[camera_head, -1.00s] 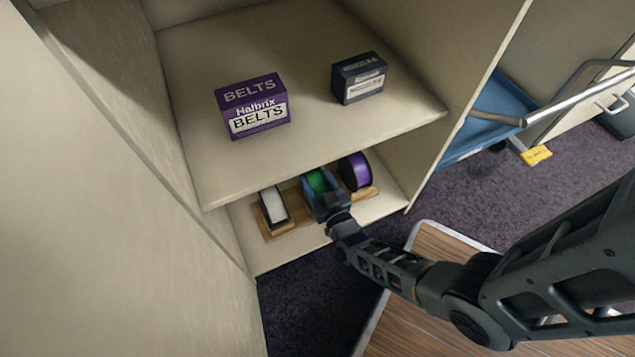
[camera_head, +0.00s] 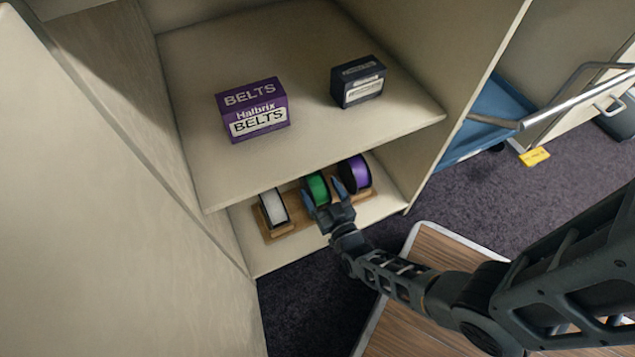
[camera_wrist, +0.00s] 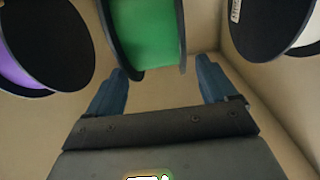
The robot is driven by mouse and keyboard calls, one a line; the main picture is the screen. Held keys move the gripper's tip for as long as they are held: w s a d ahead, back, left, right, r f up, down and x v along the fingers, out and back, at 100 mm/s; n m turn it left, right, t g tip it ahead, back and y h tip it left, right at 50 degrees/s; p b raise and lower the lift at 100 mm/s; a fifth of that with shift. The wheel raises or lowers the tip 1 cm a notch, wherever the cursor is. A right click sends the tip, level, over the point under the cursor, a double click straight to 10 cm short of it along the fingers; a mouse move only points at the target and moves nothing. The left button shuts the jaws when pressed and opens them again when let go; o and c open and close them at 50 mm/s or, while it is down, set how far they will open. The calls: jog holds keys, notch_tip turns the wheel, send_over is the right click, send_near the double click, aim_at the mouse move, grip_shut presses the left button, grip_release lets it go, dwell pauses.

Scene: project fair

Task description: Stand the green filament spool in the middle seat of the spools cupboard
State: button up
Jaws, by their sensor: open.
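The green filament spool (camera_head: 317,188) stands upright on the wooden rack (camera_head: 285,229) on the lower shelf of the cupboard, between the white spool and the purple spool. It also shows at the top middle of the wrist view (camera_wrist: 148,32). My gripper (camera_head: 326,197) is at the lower shelf, just in front of the green spool. In the wrist view, my gripper's blue fingers (camera_wrist: 164,80) are spread wide, one on each side of the spool's near end, with gaps showing. The spool's seat is hidden behind the gripper and spool.
The white spool (camera_head: 274,208) stands to the left and the purple spool (camera_head: 355,174) to the right on the same rack. The upper shelf (camera_head: 215,165) is close above, holding a purple belts box (camera_head: 253,109) and a dark box (camera_head: 358,81). Open floor lies in front.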

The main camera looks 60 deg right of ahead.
jog(key=p+v, duration=0.1)
jog(key=v, duration=0.8)
jog(key=shift+s+a, duration=0.15)
jog(key=s+a+r+n+y, duration=0.2)
jog(key=s+a+r+y, duration=0.1)
jog(key=r, duration=0.9)
jog(key=s+a+r+n+y, duration=0.2)
jog(key=s+a+r, duration=0.3)
jog(key=r, duration=0.8)
jog(key=s+a+r+n+y, duration=0.2)
jog(key=s+a+r+y, duration=0.2)
jog(key=r, duration=0.8)
jog(key=shift+s+r+n+y, duration=0.15)
jog(key=shift+s+n+y, duration=0.3)
jog(key=shift+s, duration=0.3)
